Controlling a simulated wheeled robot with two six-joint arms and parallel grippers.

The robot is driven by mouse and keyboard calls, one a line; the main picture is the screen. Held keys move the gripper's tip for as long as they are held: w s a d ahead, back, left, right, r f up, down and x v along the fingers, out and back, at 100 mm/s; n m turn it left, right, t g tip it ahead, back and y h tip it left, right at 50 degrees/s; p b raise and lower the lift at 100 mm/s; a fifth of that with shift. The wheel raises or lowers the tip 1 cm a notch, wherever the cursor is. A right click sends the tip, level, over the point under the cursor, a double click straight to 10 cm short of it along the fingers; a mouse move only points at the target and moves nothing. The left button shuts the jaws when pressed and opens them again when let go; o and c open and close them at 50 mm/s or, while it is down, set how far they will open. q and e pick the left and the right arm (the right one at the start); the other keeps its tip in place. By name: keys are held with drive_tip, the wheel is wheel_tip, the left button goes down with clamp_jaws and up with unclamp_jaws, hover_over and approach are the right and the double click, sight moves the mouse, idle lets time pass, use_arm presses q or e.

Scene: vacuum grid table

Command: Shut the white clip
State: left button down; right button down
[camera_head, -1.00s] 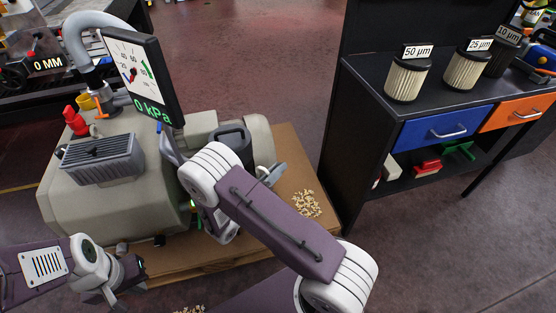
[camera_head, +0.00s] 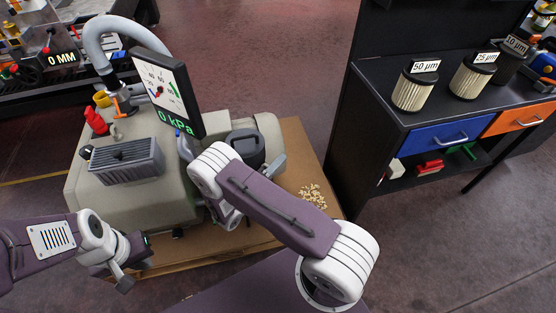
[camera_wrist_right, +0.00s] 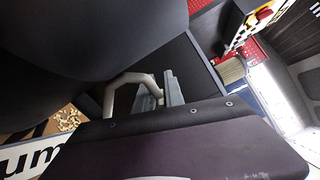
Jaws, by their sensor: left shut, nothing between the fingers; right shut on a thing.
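The white clip shows in the right wrist view as a pale bent loop (camera_wrist_right: 127,90) beside a large dark rounded body. My right gripper (camera_wrist_right: 162,93) is at the loop's right end, its grey fingers shut on it. Exactly where the fingers grip is hard to see. The black canister (camera_head: 246,146) stands on the beige pump (camera_head: 140,200), just behind that forearm. My left gripper (camera_head: 126,280) is shut and empty, low in front of the pump, apart from it.
A gauge screen (camera_head: 168,92) reading 0 kPa stands above the pump. A grey finned box (camera_head: 126,162) and red fittings (camera_head: 95,121) sit on its left. Loose pellets (camera_head: 312,196) lie on the pallet. A black cabinet (camera_head: 385,108) with filters stands right.

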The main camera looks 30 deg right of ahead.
drive_tip(key=shift+w+a+r, duration=0.1)
drive_tip(key=shift+w+r, duration=0.05)
idle(0.3)
drive_tip(key=c, duration=1.4)
unclamp_jaws()
drive_tip(key=shift+c, duration=0.2)
drive_tip(key=p+v, duration=0.1)
drive_tip(key=v, duration=0.8)
drive_tip(key=shift+a, duration=0.1)
